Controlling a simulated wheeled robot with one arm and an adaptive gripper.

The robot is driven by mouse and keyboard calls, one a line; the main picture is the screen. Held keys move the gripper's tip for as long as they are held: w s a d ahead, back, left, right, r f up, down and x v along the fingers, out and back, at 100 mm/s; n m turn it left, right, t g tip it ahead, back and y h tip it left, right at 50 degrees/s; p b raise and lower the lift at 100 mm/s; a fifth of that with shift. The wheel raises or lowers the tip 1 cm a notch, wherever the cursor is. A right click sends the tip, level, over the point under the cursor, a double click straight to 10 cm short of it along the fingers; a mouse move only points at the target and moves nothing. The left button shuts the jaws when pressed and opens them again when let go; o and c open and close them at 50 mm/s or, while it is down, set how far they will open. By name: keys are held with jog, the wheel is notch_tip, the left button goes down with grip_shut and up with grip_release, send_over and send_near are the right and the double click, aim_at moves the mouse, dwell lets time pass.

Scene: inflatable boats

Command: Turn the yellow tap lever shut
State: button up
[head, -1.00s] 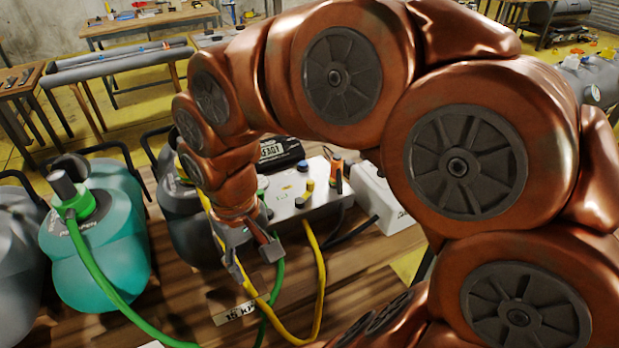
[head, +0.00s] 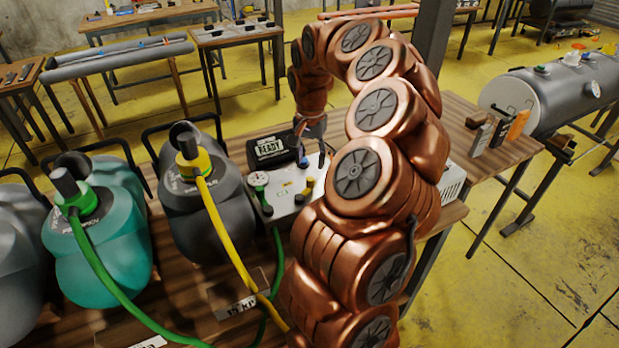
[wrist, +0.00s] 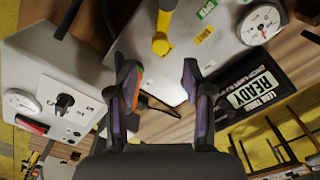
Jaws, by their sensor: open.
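The yellow tap lever (wrist: 162,32) shows in the wrist view on the pale top of a control box (wrist: 215,30), at the top centre. It points towards the top edge of that view and its far end is cut off. In the head view, a yellow fitting (head: 309,184) stands on the box, partly close behind my arm. My gripper (wrist: 160,76) is open and empty in the wrist view, its two fingertips apart and below the lever in the picture. In the head view, my gripper (head: 312,146) is at the far side of the box; my arm hides part of the box.
A round gauge (wrist: 262,25) and a black sign reading READY (wrist: 252,92) are close by in the wrist view. A second box (wrist: 58,85) with a dial stands left. In the head view, grey (head: 205,215) and teal (head: 95,240) canisters with hoses stand left.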

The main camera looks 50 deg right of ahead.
aim_at(310, 178)
jog(key=shift+f+p, duration=1)
jog(key=shift+f, duration=2.7)
grip_shut()
